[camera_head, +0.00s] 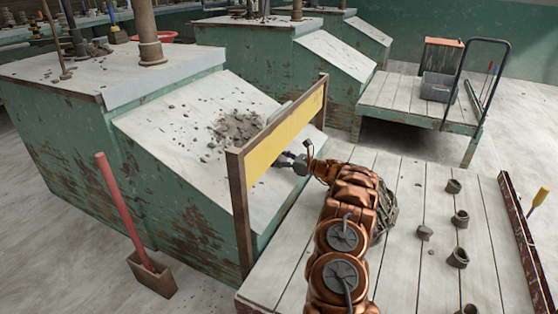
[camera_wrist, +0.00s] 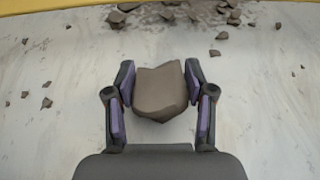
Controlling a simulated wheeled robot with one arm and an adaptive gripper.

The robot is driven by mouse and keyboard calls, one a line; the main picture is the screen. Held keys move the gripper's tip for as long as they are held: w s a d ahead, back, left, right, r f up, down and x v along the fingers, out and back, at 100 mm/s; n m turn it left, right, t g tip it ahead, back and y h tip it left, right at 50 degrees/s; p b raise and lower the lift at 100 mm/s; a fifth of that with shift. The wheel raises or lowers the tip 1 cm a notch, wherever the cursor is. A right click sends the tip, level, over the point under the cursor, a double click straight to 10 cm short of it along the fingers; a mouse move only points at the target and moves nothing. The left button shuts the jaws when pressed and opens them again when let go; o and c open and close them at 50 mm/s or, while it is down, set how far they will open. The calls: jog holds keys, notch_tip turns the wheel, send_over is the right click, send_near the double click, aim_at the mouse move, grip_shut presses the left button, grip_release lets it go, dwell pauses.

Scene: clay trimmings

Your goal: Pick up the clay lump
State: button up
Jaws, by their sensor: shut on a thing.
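The clay lump (camera_wrist: 160,91) is grey-brown with angular edges. In the wrist view it sits between the two purple-padded fingers of my gripper (camera_wrist: 160,100), which is shut on it. Pale, sloped surface lies behind the lump; I cannot tell whether the lump touches it. In the head view my gripper (camera_head: 293,163) is at the sloping white panel (camera_head: 190,125), beside and partly below the yellow board (camera_head: 285,130). The lump is not clear to make out in the head view.
Clay crumbs (camera_head: 237,127) lie in a heap on the slope. The yellow board on wooden posts (camera_head: 240,215) stands close to my arm. A plank platform (camera_head: 410,270) holds several small cups (camera_head: 460,219).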

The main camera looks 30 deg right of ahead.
aim_at(282, 156)
jog(key=shift+r+p, duration=0.3)
jog(key=shift+r, duration=0.3)
jog(key=r, duration=0.1)
jog(key=r+p, duration=0.1)
jog(key=shift+s+d+r+p, duration=0.3)
jog(key=shift+s+r, duration=0.1)
jog(key=p+v, duration=0.3)
jog(key=v, duration=1.4)
jog(key=shift+f+p, duration=0.2)
jog(key=shift+p, duration=0.1)
